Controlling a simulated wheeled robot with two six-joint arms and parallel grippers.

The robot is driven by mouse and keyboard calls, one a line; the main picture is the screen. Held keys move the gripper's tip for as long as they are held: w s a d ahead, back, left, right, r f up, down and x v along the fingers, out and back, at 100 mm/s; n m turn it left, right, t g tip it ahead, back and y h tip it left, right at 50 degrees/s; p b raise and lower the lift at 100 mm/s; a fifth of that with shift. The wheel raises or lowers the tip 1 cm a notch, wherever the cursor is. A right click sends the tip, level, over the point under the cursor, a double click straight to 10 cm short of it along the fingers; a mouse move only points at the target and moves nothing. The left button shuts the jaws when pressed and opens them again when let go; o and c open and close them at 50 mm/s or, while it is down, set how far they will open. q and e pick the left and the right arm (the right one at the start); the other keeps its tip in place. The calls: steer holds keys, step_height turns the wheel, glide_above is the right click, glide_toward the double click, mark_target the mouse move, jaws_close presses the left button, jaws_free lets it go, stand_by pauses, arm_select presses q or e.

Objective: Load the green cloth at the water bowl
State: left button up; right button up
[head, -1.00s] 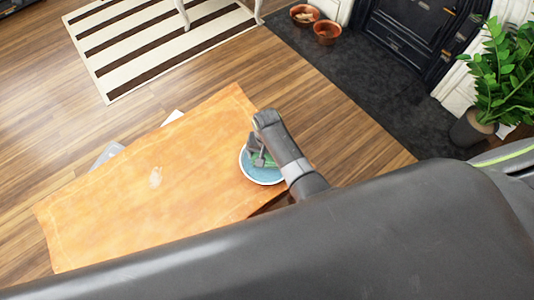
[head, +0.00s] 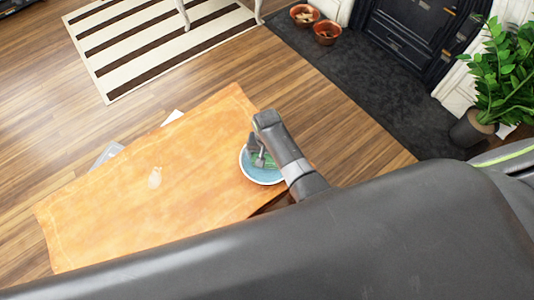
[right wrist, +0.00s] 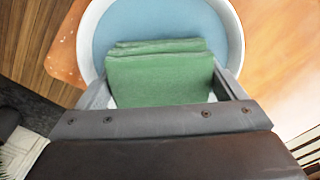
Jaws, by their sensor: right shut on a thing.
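The green cloth (right wrist: 160,75) is a folded pad between the fingers of my right gripper (right wrist: 165,92), which is shut on it. In the head view my right gripper (head: 258,158) reaches down over the water bowl, and a little of the green cloth (head: 265,159) shows beside it. The water bowl (head: 254,178) is white-rimmed with blue water and stands at the right end of the orange table. In the right wrist view the bowl (right wrist: 235,40) lies behind and around the cloth. I cannot tell whether the cloth touches the water. My left gripper is not in view.
The orange table (head: 130,210) has a pale smear (head: 155,177) on its top and is otherwise clear. A striped rug (head: 150,45), two copper bowls (head: 327,32) and a potted plant (head: 495,85) are on the floor beyond. A dark hearth (head: 360,90) lies to the right.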

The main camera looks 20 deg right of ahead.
steer(key=shift+f, duration=0.35)
steer(key=shift+s, duration=0.1)
stand_by(1.7)
steer(key=shift+r+p, duration=0.85)
steer(key=shift+p, duration=0.3)
steer(key=shift+r+p, duration=0.9)
steer(key=shift+p, duration=0.1)
step_height(320, 180, up, 4)
steer(key=p, duration=0.4)
steer(key=shift+f, duration=0.2)
